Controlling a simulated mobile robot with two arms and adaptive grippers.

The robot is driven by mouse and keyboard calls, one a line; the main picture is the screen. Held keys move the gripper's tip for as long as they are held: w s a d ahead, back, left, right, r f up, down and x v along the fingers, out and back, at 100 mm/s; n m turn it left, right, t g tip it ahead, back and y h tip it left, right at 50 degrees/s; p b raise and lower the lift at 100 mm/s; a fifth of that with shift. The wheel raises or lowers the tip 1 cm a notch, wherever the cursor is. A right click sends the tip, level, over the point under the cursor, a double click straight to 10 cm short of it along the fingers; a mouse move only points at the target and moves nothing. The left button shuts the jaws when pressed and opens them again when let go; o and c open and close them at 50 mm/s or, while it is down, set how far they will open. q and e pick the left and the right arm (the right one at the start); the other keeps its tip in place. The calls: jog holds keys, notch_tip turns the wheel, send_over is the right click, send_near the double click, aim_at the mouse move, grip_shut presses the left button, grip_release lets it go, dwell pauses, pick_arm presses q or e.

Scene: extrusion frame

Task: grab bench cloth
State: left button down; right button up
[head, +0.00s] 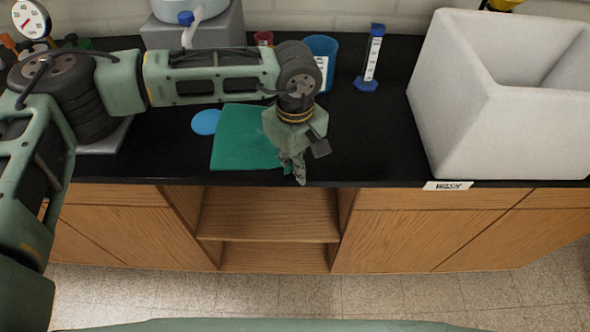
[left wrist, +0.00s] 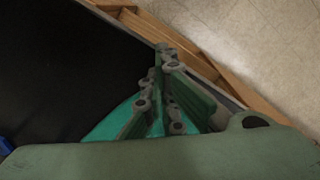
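The bench cloth (head: 240,140) is a green cloth lying flat on the black benchtop near its front edge. My left gripper (head: 299,178) reaches down at the cloth's right front corner, by the bench edge. Its fingers are close together, with a bit of cloth gathered at them. In the left wrist view the cloth (left wrist: 108,124) narrows up between the fingers of my left gripper (left wrist: 164,52), which look shut on it. The rest of the cloth still lies on the bench. My right gripper is in neither view.
A blue disc (head: 206,122) lies left of the cloth. Behind stand a blue cup (head: 322,52), a blue-based cylinder (head: 371,62) and a grey block (head: 215,28). A large white basin (head: 450,105) stands at the right. An open shelf (head: 268,213) is below the bench.

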pick_arm(q)
jog(key=shift+w+f, duration=0.1)
dwell(0.4)
dwell(0.4)
notch_tip(320, 180, up, 12)
jog(key=p, duration=0.3)
jog(key=shift+p, duration=0.35)
notch_tip(320, 180, up, 45)
jog(key=p, duration=1.3)
